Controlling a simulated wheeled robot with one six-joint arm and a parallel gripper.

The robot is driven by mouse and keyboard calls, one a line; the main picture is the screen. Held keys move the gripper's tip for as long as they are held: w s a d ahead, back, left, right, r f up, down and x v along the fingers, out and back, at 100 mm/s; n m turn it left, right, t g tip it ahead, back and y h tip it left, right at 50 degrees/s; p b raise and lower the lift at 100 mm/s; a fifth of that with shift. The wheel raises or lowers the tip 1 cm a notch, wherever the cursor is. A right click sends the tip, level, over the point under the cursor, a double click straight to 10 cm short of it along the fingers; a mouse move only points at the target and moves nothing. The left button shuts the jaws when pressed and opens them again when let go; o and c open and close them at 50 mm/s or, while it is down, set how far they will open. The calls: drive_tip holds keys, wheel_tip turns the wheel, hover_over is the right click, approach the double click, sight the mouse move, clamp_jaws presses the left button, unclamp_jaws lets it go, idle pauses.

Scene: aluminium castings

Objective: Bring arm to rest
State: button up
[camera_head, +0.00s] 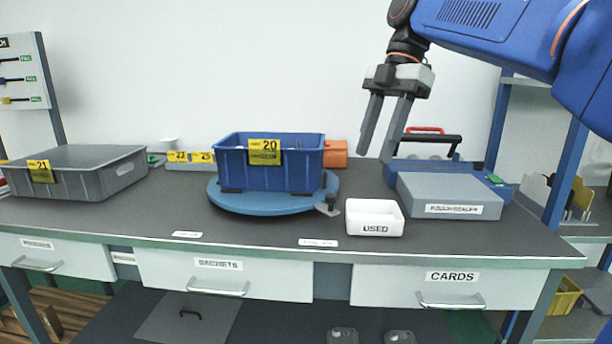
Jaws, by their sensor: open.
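My gripper (376,150) hangs at the upper right of the view, at the end of my blue arm. Its two grey fingers point down and stand apart, with nothing between them. In the picture it shows between the blue crate (227,171) marked 20 and the flat grey box (450,194) with a label on its front. I see no contact between the fingers and anything.
The blue crate stands on a round blue turntable (262,203). A white "USED" tray (375,218) sits near the front edge. A grey bin (95,180) stands left. The bench (150,215) has bare room front-left.

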drive_tip(key=s+d+f+m+t+h, duration=0.1)
drive_tip(key=s+d+f+m+t, duration=0.1)
drive_tip(key=s+d+f+m, duration=0.3)
drive_tip(key=s+d+f+m+t+h, duration=0.1)
drive_tip(key=s+d+f+m, duration=0.4)
drive_tip(key=f, duration=1.2)
drive_tip(key=s+d+f+m+t+h, duration=0.1)
drive_tip(key=s+d+f+m+t, duration=0.3)
drive_tip(key=s+f+m, duration=0.6)
drive_tip(key=d+f+m, duration=0.1)
drive_tip(key=m, duration=0.3)
drive_tip(key=shift+d+f, duration=0.15)
drive_tip(key=shift+d, duration=0.15)
